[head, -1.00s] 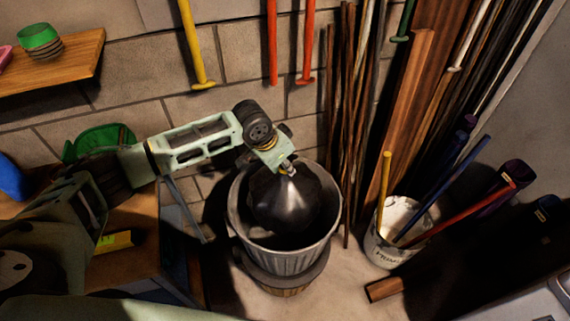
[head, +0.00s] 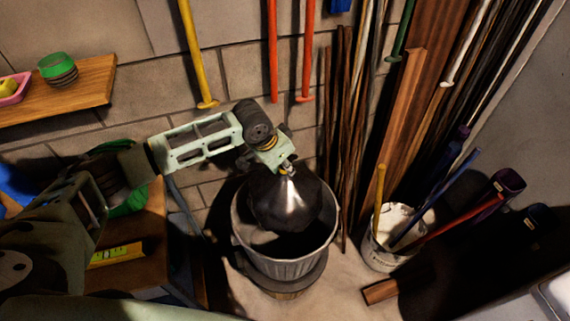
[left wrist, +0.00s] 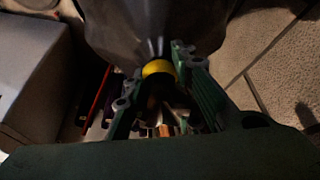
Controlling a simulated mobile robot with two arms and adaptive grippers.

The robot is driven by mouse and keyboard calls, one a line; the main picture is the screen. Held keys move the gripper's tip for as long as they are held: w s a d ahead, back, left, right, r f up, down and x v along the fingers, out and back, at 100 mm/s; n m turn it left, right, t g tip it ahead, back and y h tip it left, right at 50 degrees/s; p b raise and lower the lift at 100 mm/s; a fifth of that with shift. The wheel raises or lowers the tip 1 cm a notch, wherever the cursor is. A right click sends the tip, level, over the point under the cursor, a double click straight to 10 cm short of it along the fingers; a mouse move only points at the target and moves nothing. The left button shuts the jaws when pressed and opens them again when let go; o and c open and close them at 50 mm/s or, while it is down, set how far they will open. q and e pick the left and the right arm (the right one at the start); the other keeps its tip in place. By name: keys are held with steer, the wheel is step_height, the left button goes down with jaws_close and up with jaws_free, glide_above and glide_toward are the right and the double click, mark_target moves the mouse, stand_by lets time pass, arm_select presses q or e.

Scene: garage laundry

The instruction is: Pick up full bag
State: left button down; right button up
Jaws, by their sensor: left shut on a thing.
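The full bag (head: 284,203) is black and shiny, with its neck gathered at the top. In the head view it hangs upright in the mouth of a ribbed grey metal bin (head: 285,268), its upper part above the rim. My left gripper (head: 287,168) is shut on the bag's neck from above. In the left wrist view the left gripper (left wrist: 153,82) has its fingers on both sides of the neck, at a yellow band, and the dark bag (left wrist: 150,25) spreads beyond. The bag's bottom is hidden in the bin. My right gripper is not in view.
A white bucket (head: 381,253) holding several poles stands right of the bin. Long rods and planks (head: 397,140) lean on the wall behind. A wooden shelf (head: 85,88) is at upper left. A bench with a yellow level (head: 117,252) is left of the bin.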

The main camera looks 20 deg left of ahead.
arm_select(q)
steer(key=shift+w+r+p, duration=0.1)
steer(key=shift+r+p, duration=2.4)
steer(key=shift+r, duration=0.5)
steer(key=shift+d, duration=0.1)
